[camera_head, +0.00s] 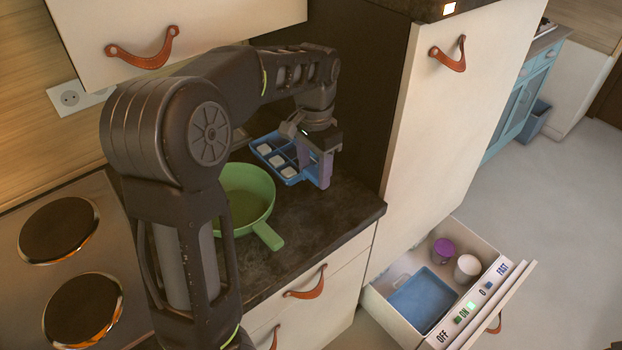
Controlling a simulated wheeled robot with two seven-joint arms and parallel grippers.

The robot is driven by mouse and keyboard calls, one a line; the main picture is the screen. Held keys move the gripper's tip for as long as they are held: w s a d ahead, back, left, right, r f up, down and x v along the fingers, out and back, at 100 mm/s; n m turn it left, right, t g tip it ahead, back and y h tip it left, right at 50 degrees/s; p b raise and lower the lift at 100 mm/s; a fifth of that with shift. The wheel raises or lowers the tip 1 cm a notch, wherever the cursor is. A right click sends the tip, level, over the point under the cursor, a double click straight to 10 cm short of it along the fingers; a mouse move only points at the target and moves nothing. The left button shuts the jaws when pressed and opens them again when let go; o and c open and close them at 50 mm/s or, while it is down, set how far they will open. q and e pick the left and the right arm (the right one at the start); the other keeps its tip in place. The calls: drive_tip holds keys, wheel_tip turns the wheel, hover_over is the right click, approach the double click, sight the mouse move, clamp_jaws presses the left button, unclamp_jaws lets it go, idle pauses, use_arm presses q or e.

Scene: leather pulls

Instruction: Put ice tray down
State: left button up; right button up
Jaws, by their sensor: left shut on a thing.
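The blue ice tray (263,140) has several compartments with white cubes in some of them. It is over the dark countertop, behind the green pan. My left gripper (318,168) is shut on the tray's right end. I cannot tell whether the tray touches the counter or hangs just above it. Part of the tray's right end is hidden by the gripper. My right gripper is not in view.
A green pan (249,185) sits on the countertop (318,222), partly behind my left arm. A stove (28,285) is at the left. An open drawer (487,244) at the lower right holds a purple tub (442,250), a white tub (467,268) and a blue container (424,299).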

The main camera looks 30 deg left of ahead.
use_arm(q)
drive_tip(key=shift+f, duration=1.85)
drive_tip(key=o, duration=1.4)
drive_tip(key=shift+f, duration=0.1)
wheel_tip(320, 180, up, 12)
drive_tip(key=shift+r+p, duration=0.2)
drive_tip(key=shift+p, duration=0.2)
drive_tip(key=shift+d+f, duration=0.1)
